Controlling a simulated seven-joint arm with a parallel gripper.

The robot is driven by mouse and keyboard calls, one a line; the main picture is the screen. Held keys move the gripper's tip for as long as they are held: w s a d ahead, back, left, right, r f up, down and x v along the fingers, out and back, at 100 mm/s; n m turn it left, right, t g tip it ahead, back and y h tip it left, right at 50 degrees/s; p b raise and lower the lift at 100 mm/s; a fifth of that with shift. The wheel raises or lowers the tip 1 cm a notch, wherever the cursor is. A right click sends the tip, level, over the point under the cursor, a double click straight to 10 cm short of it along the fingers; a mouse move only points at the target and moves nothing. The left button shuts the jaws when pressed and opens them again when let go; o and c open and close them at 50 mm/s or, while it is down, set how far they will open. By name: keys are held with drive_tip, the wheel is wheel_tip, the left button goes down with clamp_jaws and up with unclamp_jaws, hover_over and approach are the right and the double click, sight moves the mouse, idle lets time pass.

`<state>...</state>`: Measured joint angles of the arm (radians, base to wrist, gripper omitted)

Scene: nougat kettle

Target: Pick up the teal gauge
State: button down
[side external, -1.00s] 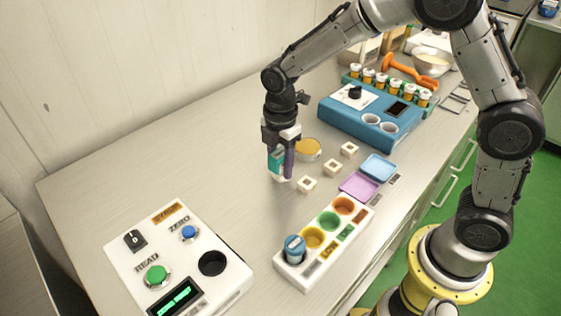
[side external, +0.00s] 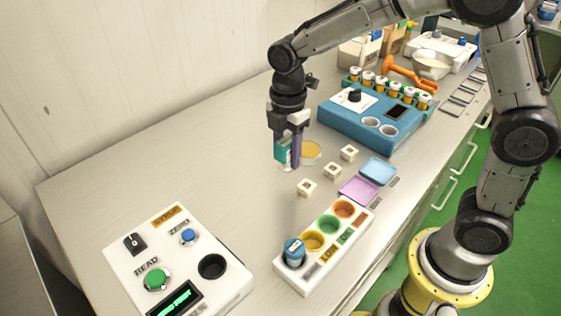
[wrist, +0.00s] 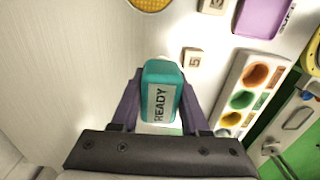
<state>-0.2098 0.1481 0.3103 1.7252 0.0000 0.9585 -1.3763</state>
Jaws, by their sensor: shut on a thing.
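The teal gauge (wrist: 160,92) is between the two purple fingers of my gripper (wrist: 160,118) in the wrist view, with a white label reading READY facing the camera. My gripper is shut on it. In the side view my gripper (side external: 287,160) points down, and the teal gauge (side external: 281,150) shows beside the purple finger, partly hidden by it. It appears held above the table, left of the yellow round dish (side external: 310,151).
Small white square blocks (side external: 333,171) lie to the right of my gripper. A white rack with coloured wells (side external: 324,236) and a READ/ZERO panel (side external: 215,285) stand nearer. The table's left side is clear.

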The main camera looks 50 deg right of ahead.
drive_tip(key=s+d+r, duration=0.2)
drive_tip(key=s+r, duration=0.6)
drive_tip(key=s, duration=0.4)
drive_tip(key=shift+d, duration=0.3)
drive_tip(key=c, duration=0.9)
unclamp_jaws()
drive_tip(key=c, duration=0.6)
drive_tip(key=w+d, duration=0.4)
drive_tip(key=w, duration=0.8)
drive_tip(key=shift+w+d+f, duration=0.4)
drive_tip(key=shift+d+f, duration=0.2)
drive_tip(key=shift+f, duration=0.95)
drive_tip(key=shift+w+d+f, duration=0.4)
drive_tip(key=shift+d+f, duration=0.2)
drive_tip(key=shift+f, duration=1)
drive_tip(key=shift+w+d+f, duration=0.4)
drive_tip(key=shift+d+f, duration=0.2)
drive_tip(key=shift+f, duration=0.95)
